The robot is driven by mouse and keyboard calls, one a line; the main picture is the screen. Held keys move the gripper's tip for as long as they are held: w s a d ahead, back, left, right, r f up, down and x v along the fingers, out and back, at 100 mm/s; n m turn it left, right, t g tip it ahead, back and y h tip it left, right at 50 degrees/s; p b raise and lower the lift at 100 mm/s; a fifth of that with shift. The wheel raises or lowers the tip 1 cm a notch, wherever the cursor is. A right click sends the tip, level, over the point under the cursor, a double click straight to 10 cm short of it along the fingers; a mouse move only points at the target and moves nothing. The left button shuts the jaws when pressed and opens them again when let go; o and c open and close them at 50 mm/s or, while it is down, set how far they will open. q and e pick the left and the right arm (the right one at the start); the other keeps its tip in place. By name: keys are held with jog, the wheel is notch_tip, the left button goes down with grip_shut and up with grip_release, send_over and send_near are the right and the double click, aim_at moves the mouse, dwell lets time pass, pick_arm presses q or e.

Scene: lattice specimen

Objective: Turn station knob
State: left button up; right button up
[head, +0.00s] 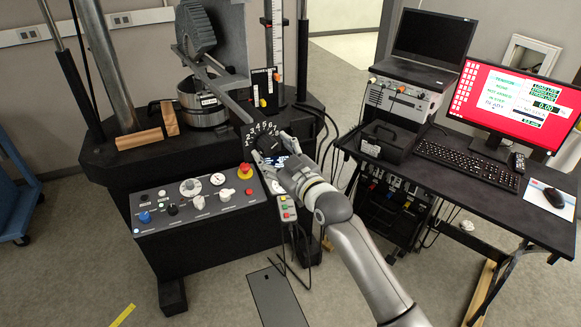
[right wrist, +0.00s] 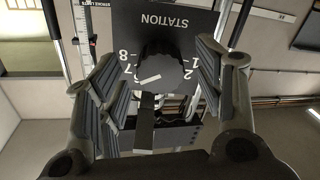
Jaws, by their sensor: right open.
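The station knob (head: 267,143) is a black round knob on a dark plate numbered around its rim, on the front of the test machine. In the right wrist view the knob (right wrist: 168,70) shows below the word STATION, with a white pointer mark on its lower left side, near the 6 and 7. My right gripper (head: 276,152) is at the knob, its fingers open. In the right wrist view the open fingers (right wrist: 155,78) stand on either side of the knob, with visible gaps to it. My left gripper is not in view.
A control panel (head: 200,217) with several knobs and a red emergency button (head: 244,169) lies left of my right arm. A small box with green and red buttons (head: 287,209) hangs just below my gripper. A desk with a red-screened monitor (head: 510,105) stands at right.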

jog(key=v, duration=1)
jog(key=shift+s, duration=0.1)
dwell(2.2)
